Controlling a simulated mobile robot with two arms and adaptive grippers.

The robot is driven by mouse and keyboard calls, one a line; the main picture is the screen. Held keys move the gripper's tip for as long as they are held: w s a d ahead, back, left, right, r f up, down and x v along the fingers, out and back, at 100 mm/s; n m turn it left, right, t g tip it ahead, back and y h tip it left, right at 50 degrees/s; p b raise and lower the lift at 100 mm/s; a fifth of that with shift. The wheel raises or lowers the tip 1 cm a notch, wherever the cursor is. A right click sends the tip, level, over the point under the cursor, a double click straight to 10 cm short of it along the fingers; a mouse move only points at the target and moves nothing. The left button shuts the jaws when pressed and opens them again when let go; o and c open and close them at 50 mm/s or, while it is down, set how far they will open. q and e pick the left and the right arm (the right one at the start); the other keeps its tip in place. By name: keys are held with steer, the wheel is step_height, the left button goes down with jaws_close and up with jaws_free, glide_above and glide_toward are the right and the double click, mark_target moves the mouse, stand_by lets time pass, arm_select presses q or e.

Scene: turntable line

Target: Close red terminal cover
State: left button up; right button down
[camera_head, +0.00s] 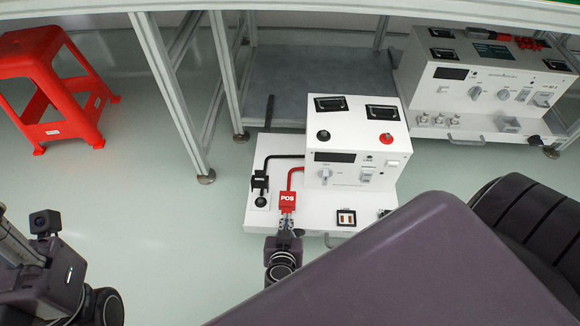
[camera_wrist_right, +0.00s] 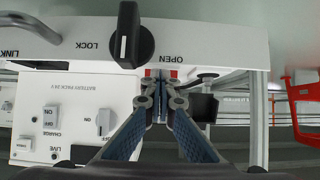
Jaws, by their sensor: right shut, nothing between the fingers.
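The red terminal cover (camera_head: 287,199), marked POS, sits on the white base plate (camera_head: 312,212) at the end of a red cable. Its label faces up; I cannot tell whether it is fully seated. My right gripper (camera_head: 286,222) is just in front of it, fingers shut and empty, the tips at or very near its front edge. In the right wrist view the shut fingertips (camera_wrist_right: 160,78) hide most of the cover, with a little red showing beside them. The left arm's wrist shows at the lower left, but its fingers are out of sight.
A white battery unit (camera_head: 350,165) stands behind the cover. A black terminal cover (camera_head: 260,182) is to the left. A black knob (camera_wrist_right: 125,35) sits between LOCK and OPEN marks. A second unit (camera_head: 480,85) is at upper right, a red stool (camera_head: 55,90) at upper left.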

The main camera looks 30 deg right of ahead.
steer(key=shift+s+d+f, duration=0.1)
steer(key=shift+d+f, duration=0.1)
steer(key=shift+f, duration=0.05)
stand_by(0.3)
